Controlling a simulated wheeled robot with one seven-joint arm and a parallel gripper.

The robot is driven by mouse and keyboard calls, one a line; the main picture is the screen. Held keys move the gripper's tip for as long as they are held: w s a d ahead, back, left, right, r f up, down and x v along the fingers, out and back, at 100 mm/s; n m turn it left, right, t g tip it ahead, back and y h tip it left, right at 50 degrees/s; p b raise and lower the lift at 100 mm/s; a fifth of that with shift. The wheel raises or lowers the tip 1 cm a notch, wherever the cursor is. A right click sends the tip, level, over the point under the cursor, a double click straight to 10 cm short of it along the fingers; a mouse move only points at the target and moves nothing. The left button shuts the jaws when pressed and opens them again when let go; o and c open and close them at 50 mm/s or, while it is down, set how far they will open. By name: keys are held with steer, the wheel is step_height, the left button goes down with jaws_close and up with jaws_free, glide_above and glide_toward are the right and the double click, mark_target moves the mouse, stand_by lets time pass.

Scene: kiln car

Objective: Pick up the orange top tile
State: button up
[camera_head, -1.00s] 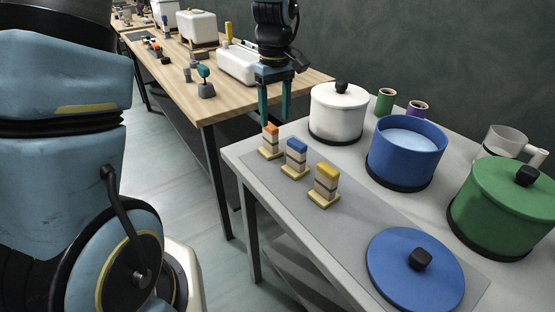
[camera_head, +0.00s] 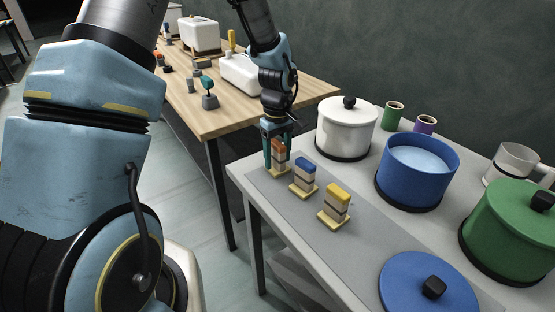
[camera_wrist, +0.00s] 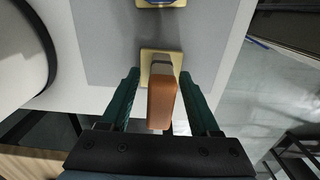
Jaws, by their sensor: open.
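The orange top tile (camera_head: 278,145) is the uppermost piece of a small stack on a yellow base (camera_head: 280,171), at the far left corner of the grey table. My gripper (camera_head: 277,155) is open and lowered over this stack, with one green finger on each side. In the wrist view the orange tile (camera_wrist: 162,102) lies between the fingers of my gripper (camera_wrist: 160,100), with visible gaps on both sides. Grey and brown pieces (camera_wrist: 162,65) show under the tile, and the yellow base (camera_wrist: 148,62) is below them.
A stack with a blue top (camera_head: 304,171) and one with a yellow top (camera_head: 337,196) stand to the right on the grey mat. A white pot (camera_head: 345,130), a blue pot (camera_head: 410,190) and a green pot (camera_head: 510,235) stand behind. A blue lid (camera_head: 400,285) lies in front.

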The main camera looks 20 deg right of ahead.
jaws_close()
stand_by(0.5)
